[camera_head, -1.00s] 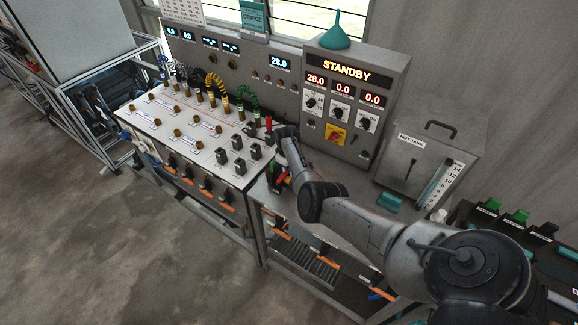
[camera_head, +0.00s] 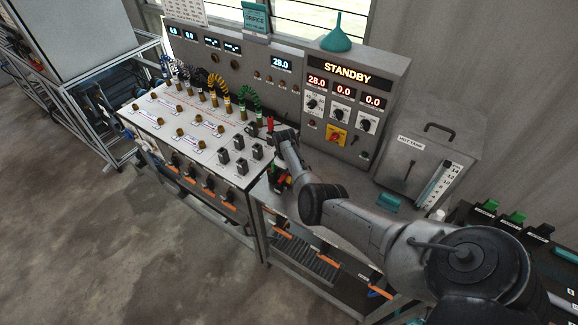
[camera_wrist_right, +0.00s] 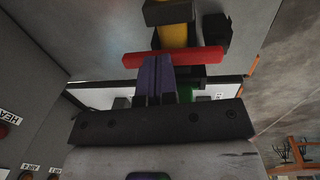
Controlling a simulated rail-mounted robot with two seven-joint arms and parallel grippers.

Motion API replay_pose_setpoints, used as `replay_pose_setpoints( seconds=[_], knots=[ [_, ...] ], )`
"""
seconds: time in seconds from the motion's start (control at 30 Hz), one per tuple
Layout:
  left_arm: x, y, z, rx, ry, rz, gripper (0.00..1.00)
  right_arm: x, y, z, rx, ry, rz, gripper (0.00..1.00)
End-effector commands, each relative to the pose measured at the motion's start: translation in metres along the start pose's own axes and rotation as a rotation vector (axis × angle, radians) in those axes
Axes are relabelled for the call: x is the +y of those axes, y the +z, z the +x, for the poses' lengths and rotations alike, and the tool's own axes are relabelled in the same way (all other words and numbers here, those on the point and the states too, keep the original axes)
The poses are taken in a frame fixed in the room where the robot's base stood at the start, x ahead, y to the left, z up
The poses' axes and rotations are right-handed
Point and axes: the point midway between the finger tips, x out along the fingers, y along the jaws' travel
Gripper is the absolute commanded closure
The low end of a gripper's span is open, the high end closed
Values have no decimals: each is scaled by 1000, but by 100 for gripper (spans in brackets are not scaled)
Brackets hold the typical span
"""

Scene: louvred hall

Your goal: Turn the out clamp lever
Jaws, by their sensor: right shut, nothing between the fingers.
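My right gripper (camera_wrist_right: 158,82) is shut and empty. In the right wrist view its fingertips overlap the lower edge of a red lever bar (camera_wrist_right: 190,56); I cannot tell whether they touch it. Beyond the bar are a yellow part (camera_wrist_right: 174,36) and a black block (camera_wrist_right: 168,12), with a green part partly hidden behind the fingers. In the head view a red upright handle (camera_head: 270,123) stands at the right end of the white-topped bench, beside my right gripper (camera_head: 272,136). No label shows which lever is the out clamp. My left gripper is not in view.
The white-topped bench (camera_head: 150,107) holds several fittings, hoses and dark blocks. A grey STANDBY cabinet (camera_head: 312,117) stands behind my arm. A grey tank (camera_head: 410,152) is to the right. Red and green parts (camera_head: 279,185) sit below my forearm. The floor at left is clear.

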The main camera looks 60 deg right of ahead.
Motion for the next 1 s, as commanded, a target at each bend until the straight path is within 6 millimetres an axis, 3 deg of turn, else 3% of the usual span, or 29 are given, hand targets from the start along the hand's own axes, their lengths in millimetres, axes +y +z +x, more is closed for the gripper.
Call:
replay_pose_setpoints(
  seconds=[0.37,0.7,1.0],
  knots=[
    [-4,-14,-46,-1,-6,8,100,4,-2,-48,-1,0,-4,100],
    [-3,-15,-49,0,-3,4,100,10,-2,-106,1,2,-3,100],
    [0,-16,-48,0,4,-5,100,13,-2,-133,0,0,-4,100]
  ],
)
